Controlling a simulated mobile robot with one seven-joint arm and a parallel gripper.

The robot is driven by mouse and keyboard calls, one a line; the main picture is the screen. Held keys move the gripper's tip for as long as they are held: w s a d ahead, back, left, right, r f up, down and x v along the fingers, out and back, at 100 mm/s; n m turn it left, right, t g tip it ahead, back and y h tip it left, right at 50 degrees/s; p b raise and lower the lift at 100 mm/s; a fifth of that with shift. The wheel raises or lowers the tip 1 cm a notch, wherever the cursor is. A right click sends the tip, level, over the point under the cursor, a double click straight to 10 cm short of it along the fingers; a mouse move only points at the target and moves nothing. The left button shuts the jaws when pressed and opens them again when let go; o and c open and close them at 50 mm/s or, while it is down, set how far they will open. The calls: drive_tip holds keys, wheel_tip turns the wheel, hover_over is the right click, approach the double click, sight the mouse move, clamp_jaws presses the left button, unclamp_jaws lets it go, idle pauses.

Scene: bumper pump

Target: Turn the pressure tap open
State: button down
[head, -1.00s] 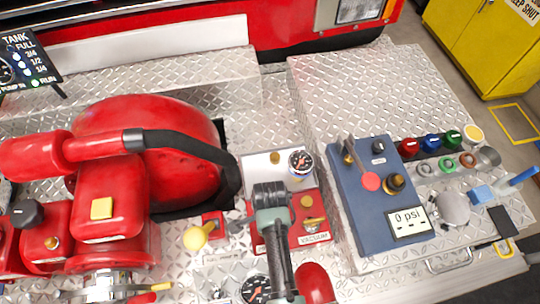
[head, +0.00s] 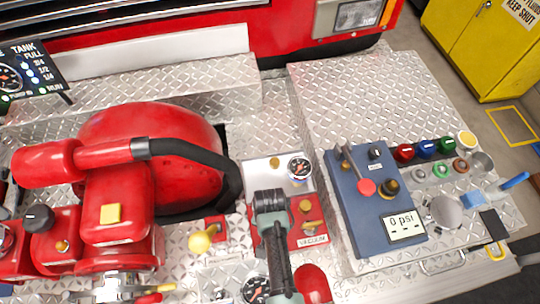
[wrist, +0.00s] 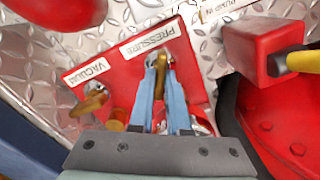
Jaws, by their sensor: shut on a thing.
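The pressure tap (wrist: 160,62) is a brass lever on a red plate under a white "PRESSURE" label (wrist: 149,39) in the wrist view. My gripper (wrist: 163,78) has its two blue fingers closed around the tap's lever. The vacuum tap (wrist: 90,101), also brass, sits beside it on the same red plate (wrist: 122,75), under a "VACUUM" label. In the head view my gripper (head: 270,200) reaches down over the left part of that plate and hides the pressure tap. The vacuum tap (head: 312,224) shows just right of it.
A large red pump housing (head: 170,150) with a black hose (head: 205,150) stands left. A yellow-knobbed lever (head: 200,243) is close by. A round gauge (head: 299,168) sits behind the plate. A blue panel (head: 362,215) at right reads 0 psi.

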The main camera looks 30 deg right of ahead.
drive_tip(key=n, duration=0.5)
drive_tip(key=shift+n+p, duration=0.4)
idle(0.4)
drive_tip(key=c, duration=1.2)
unclamp_jaws()
drive_tip(key=shift+o, duration=0.2)
drive_tip(key=shift+r, duration=0.1)
wheel_tip(320, 180, up, 13)
drive_tip(key=shift+b, duration=0.4)
